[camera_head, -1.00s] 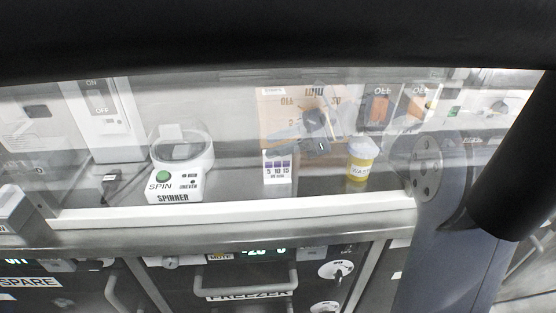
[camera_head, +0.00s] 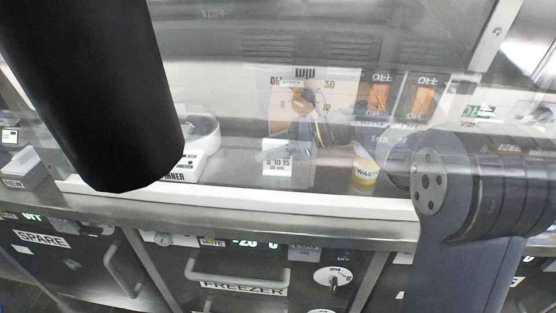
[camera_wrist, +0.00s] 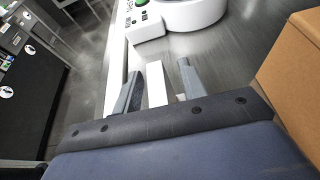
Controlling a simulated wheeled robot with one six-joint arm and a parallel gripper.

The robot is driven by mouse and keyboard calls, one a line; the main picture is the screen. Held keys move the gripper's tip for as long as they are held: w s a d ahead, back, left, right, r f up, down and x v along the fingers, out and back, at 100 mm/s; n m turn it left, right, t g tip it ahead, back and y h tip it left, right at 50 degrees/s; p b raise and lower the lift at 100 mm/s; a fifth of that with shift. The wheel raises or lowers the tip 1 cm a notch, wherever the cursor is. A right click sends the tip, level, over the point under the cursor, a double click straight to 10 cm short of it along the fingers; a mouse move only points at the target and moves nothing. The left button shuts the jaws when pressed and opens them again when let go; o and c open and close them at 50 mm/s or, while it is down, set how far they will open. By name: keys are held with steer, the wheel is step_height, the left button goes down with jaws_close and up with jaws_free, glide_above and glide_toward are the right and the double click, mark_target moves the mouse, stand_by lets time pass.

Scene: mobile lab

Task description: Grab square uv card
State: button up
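My gripper (camera_head: 308,143) is behind the glass, just right of the card's upper part, partly blurred by reflections. In the wrist view my gripper (camera_wrist: 160,68) has its two fingers apart. A narrow white piece, seemingly the card (camera_wrist: 156,84), shows between them with a gap at the right finger. Its printed face is hidden there. I cannot tell whether the left finger touches it.
The brown box (camera_wrist: 294,62) is close on the right in the wrist view. The white spinner (camera_wrist: 185,12) stands ahead. A yellow waste jar (camera_head: 366,168) is right of the card. The hood's white sill (camera_head: 240,205) runs along the front, above the freezer (camera_head: 235,275).

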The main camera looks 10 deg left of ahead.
steer(key=shift+c, duration=0.3)
jaws_close()
steer(key=shift+r, duration=0.1)
